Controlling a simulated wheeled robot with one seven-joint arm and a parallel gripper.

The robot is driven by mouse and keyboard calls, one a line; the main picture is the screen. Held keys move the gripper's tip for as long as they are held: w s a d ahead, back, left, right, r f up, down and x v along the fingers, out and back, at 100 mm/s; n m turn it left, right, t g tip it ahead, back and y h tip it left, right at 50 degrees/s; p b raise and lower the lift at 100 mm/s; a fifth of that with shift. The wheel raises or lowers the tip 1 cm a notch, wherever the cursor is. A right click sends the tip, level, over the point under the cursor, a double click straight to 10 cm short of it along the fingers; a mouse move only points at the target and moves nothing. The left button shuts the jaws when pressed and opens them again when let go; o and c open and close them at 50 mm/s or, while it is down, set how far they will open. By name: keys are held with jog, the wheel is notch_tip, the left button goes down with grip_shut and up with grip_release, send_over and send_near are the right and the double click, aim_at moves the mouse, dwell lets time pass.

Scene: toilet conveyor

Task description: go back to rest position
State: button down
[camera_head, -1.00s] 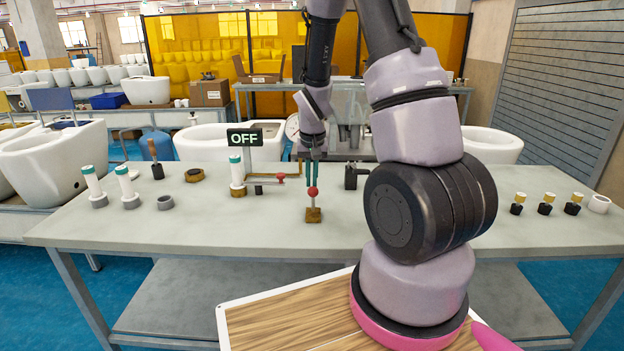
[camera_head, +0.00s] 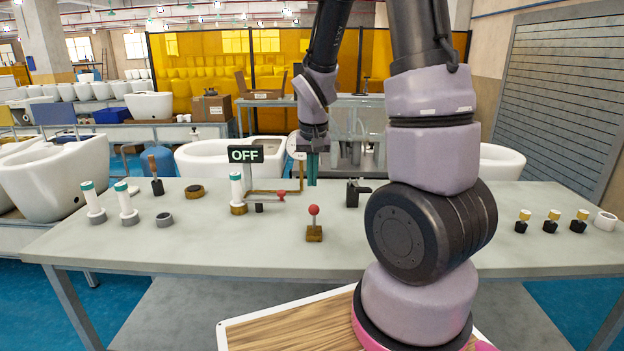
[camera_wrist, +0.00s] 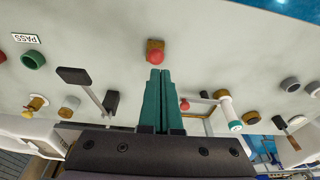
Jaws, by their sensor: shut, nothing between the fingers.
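My gripper (camera_head: 312,168) hangs fingers down over the far middle of the grey worktable (camera_head: 290,246). Its green fingers are together with nothing between them. They also show in the wrist view (camera_wrist: 160,100). A small lever with a red ball (camera_head: 314,210) on a brass-coloured base (camera_head: 314,233) stands upright on the table, nearer than the gripper and apart from it. In the wrist view the red ball (camera_wrist: 156,57) appears just beyond the fingertips.
An OFF sign (camera_head: 245,154) stands left of my gripper, near a white-and-green cylinder (camera_head: 237,190) and a pipe with a red knob. A black fixture (camera_head: 355,192) is to the right. Several small parts line both table ends. White toilets (camera_head: 50,182) stand behind. The table's front strip is clear.

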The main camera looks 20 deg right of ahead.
dwell(0.3)
jog(key=s+a+r+t+y, duration=0.1)
jog(key=s+r+t, duration=0.1)
jog(key=s+r, duration=0.5)
jog(key=s+a+r+t+y, duration=0.1)
jog(key=s+r, duration=0.7)
jog(key=r, duration=0.8)
jog(key=shift+s+a+r+t+y, duration=0.25)
jog(key=shift+a+t, duration=0.3)
jog(key=shift+t, duration=0.45)
jog(key=shift+w, duration=0.1)
